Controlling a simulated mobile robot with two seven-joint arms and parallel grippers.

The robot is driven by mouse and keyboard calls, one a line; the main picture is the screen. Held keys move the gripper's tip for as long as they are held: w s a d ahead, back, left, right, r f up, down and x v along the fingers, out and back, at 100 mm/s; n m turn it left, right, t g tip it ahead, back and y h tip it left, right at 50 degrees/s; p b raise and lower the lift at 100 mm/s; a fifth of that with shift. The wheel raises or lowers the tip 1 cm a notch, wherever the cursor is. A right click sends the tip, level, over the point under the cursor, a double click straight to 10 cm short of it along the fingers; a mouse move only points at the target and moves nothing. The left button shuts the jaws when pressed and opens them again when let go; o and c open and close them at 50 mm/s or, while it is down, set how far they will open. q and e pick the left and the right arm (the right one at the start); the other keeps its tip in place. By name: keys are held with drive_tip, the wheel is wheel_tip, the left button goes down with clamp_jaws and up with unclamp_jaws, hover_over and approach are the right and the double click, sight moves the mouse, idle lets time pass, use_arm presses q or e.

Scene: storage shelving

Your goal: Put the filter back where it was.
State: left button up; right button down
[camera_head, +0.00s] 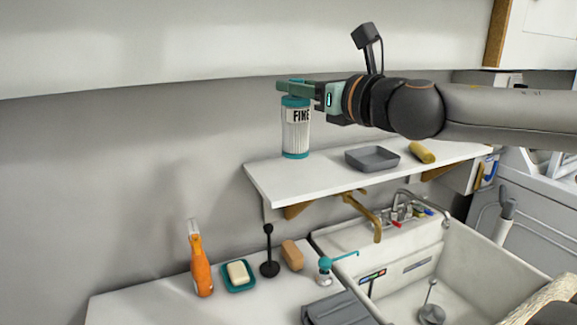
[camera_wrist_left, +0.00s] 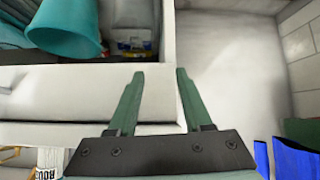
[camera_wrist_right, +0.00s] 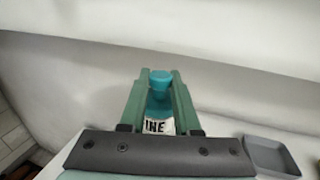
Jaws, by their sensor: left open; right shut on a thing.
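The filter (camera_head: 296,130) is a white ribbed cylinder with teal ends and a "FINE" label. In the head view it is upright at the left end of the white wall shelf (camera_head: 285,185); I cannot tell whether its base touches the shelf. My right gripper (camera_head: 290,88) is shut on its teal top. The right wrist view shows the teal cap (camera_wrist_right: 160,82) between the fingers, with part of the label below. My left gripper (camera_wrist_left: 155,75) shows only in the left wrist view, open and empty, near a white drawer or cabinet edge.
A grey tray (camera_head: 372,158) and a yellow object (camera_head: 422,152) sit on the shelf to the right. Below are an orange bottle (camera_head: 200,265), a soap dish (camera_head: 238,286), a black stand (camera_head: 269,262), a brown block (camera_head: 292,255) and a sink (camera_head: 470,265). An overhead cabinet (camera_head: 240,40) hangs above.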

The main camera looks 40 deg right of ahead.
drive_tip(key=w+d+f+p, duration=0.2)
drive_tip(key=w+d+f, duration=0.5)
drive_tip(key=w+f, duration=0.2)
drive_tip(key=shift+w+d+p, duration=0.35)
drive_tip(key=shift+w+d, duration=0.05)
drive_tip(key=shift+w, duration=0.2)
wheel_tip(320, 180, down, 4)
drive_tip(key=shift+w+b, duration=0.15)
drive_tip(key=shift+b, duration=1.1)
drive_tip(key=c, duration=0.6)
unclamp_jaws()
drive_tip(key=shift+d, duration=0.1)
